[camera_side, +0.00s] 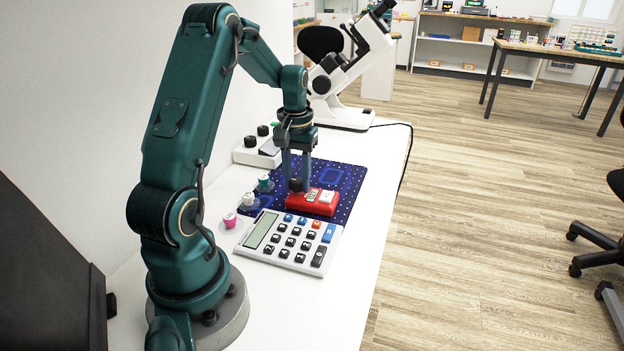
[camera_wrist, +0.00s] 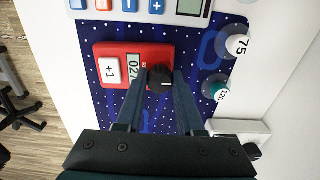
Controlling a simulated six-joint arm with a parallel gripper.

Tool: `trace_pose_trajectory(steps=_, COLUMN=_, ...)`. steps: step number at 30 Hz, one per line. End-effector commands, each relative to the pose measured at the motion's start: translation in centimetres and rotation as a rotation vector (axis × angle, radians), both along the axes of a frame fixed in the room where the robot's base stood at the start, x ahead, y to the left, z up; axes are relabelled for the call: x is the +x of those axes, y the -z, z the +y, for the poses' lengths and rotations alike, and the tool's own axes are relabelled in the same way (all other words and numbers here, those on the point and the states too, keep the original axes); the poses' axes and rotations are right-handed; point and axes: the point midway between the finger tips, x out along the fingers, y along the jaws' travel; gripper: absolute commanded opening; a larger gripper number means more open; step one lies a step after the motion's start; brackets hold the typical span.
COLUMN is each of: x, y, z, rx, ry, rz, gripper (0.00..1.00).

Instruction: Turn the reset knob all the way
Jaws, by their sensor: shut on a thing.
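A red counter (camera_side: 319,208) with a white +1 button (camera_wrist: 109,71), a small grey display (camera_wrist: 134,68) and a black knob (camera_wrist: 166,80) lies on a dark blue patterned mat (camera_side: 340,178). My gripper (camera_side: 296,184) points down over the knob end of the counter. In the wrist view my gripper (camera_wrist: 160,79) has a finger on each side of the knob and is shut on it. The fingers partly cover the knob and the display's edge. The knob's turn angle is hard to tell.
A calculator (camera_side: 288,242) lies just in front of the mat. Small round weights, one pink (camera_side: 230,221) and one marked 75 (camera_wrist: 237,45), stand beside it. A white box with black knobs (camera_side: 257,153) and a microscope (camera_side: 345,75) stand behind. The table's right strip is clear.

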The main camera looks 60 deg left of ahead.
Motion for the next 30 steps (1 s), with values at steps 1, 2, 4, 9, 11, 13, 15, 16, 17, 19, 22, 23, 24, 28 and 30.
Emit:
trace_pose_trajectory(steps=1, x=0.02, y=-0.03, z=-0.01, rx=0.0, ry=0.0, rz=-0.001, gripper=0.0)
trace_pose_trajectory(steps=2, x=0.02, y=-0.03, z=-0.01, rx=0.0, ry=0.0, rz=-0.001, gripper=0.0)
trace_pose_trajectory(steps=4, x=0.03, y=-0.03, z=0.0, rx=0.0, ry=0.0, rz=-0.001, gripper=0.0)
trace_pose_trajectory(steps=9, x=0.04, y=-0.01, z=0.01, rx=0.0, ry=0.0, rz=-0.001, gripper=0.0)
trace_pose_trajectory(steps=11, x=0.04, y=-0.01, z=0.01, rx=0.0, ry=0.014, rz=-0.001, gripper=0.0)
trace_pose_trajectory(steps=13, x=0.04, y=-0.01, z=0.01, rx=0.0, ry=0.068, rz=-0.001, gripper=0.0)
trace_pose_trajectory(steps=15, x=0.04, y=-0.01, z=0.01, rx=0.0, ry=0.158, rz=-0.001, gripper=0.0)
trace_pose_trajectory(steps=16, x=0.04, y=-0.01, z=0.01, rx=0.001, ry=0.203, rz=-0.002, gripper=0.0)
trace_pose_trajectory(steps=17, x=0.04, y=0.0, z=0.01, rx=0.001, ry=0.247, rz=-0.002, gripper=0.0)
trace_pose_trajectory(steps=19, x=0.04, y=0.0, z=0.01, rx=0.001, ry=0.35, rz=-0.001, gripper=0.0)
trace_pose_trajectory(steps=22, x=0.04, y=0.0, z=0.01, rx=0.001, ry=0.495, rz=-0.001, gripper=0.0)
trace_pose_trajectory(steps=23, x=0.05, y=0.0, z=0.01, rx=0.001, ry=0.539, rz=-0.002, gripper=0.0)
trace_pose_trajectory(steps=24, x=0.06, y=0.0, z=0.01, rx=0.001, ry=0.597, rz=-0.002, gripper=0.0)
trace_pose_trajectory(steps=28, x=0.06, y=0.0, z=0.01, rx=0.001, ry=0.785, rz=-0.002, gripper=0.0)
trace_pose_trajectory(steps=30, x=0.06, y=0.0, z=0.01, rx=0.001, ry=0.888, rz=-0.002, gripper=0.0)
